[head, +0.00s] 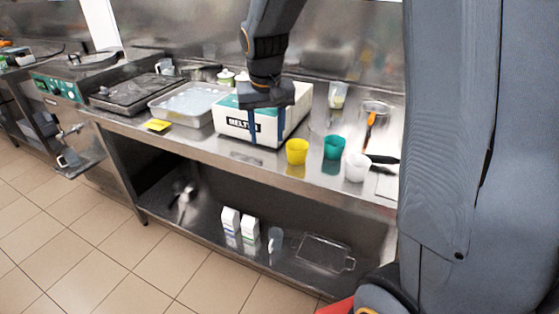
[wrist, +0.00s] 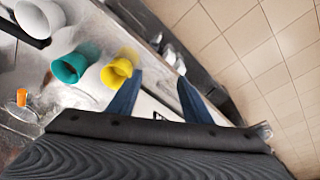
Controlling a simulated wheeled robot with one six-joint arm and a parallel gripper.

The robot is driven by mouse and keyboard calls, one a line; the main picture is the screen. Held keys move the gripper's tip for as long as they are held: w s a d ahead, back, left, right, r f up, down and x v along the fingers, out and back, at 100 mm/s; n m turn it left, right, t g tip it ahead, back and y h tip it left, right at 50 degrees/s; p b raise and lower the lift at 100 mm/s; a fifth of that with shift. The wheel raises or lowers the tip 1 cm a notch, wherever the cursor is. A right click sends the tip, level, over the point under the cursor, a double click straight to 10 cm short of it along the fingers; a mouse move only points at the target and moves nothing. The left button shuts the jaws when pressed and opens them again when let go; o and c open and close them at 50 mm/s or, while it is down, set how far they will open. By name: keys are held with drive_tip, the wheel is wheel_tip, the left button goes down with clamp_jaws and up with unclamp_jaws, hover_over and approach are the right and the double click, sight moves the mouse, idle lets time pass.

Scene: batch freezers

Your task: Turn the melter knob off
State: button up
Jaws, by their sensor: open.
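In the wrist view my gripper (wrist: 160,77) is open, and a strip of the white melter front (wrist: 150,105) shows between the fingers. Nothing is held. I cannot make out the melter knob in either view; my gripper covers part of the box.
A yellow cup (head: 297,151), a green cup (head: 334,147) and a white cup (head: 357,167) stand just right of the melter.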

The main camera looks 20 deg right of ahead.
drive_tip(key=s+f+n, duration=0.1)
drive_tip(key=s+f, duration=0.2)
drive_tip(key=s, duration=0.6)
drive_tip(key=shift+d+g, duration=0.15)
drive_tip(key=shift+g, duration=0.15)
